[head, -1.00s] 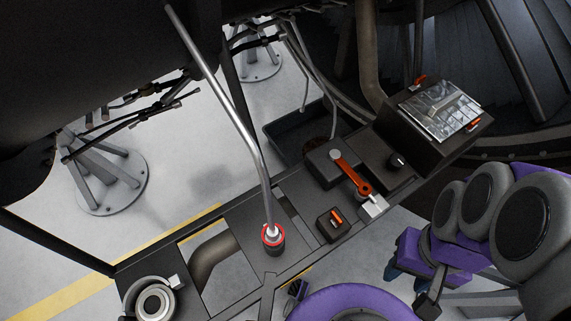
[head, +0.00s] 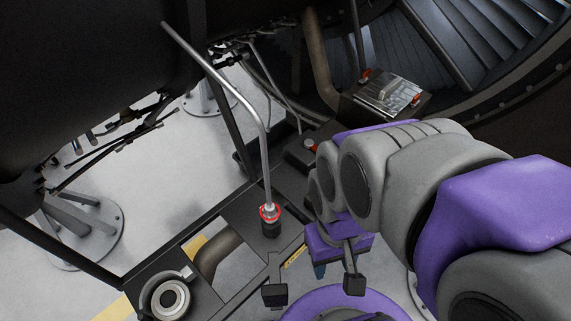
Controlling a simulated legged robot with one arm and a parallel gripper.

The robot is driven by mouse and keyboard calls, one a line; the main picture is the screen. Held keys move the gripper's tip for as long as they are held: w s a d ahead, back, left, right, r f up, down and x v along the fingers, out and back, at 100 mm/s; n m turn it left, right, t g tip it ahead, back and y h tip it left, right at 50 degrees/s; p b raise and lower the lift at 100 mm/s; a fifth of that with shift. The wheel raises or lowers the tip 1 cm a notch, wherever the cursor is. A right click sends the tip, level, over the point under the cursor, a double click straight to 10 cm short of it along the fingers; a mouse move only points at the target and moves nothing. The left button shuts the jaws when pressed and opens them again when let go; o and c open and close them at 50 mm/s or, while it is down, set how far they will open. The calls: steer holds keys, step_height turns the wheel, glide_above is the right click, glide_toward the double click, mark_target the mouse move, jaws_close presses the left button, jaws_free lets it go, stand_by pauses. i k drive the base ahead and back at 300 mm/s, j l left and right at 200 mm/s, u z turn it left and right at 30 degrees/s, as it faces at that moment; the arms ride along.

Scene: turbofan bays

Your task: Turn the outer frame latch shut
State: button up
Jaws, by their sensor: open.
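A box with a clear-covered panel (head: 388,93) stands at the back right. It carries one small orange-red latch (head: 365,75) at its upper left and another orange-red latch (head: 416,100) at its right edge. I cannot tell which is the outer frame latch, or whether either is shut. A red lever (head: 313,148) shows only at its pivot end; my arm hides the rest. My gripper (head: 314,289) is open and empty at the lower middle, its dark fingers apart. It is well away from both latches.
A bent metal rod (head: 240,95) rises from a red-ringed socket (head: 270,213) on the dark bench frame. A round grey fitting (head: 171,298) sits at the lower left. Dark engine casing (head: 75,70) overhangs the upper left. Pale floor (head: 150,190) is visible beyond the frame.

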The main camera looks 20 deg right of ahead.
mark_target(416, 101)
steer(key=l+z, duration=0.1)
steer(key=z, duration=0.25)
steer(key=k+l+z, duration=0.1)
steer(key=z, duration=0.55)
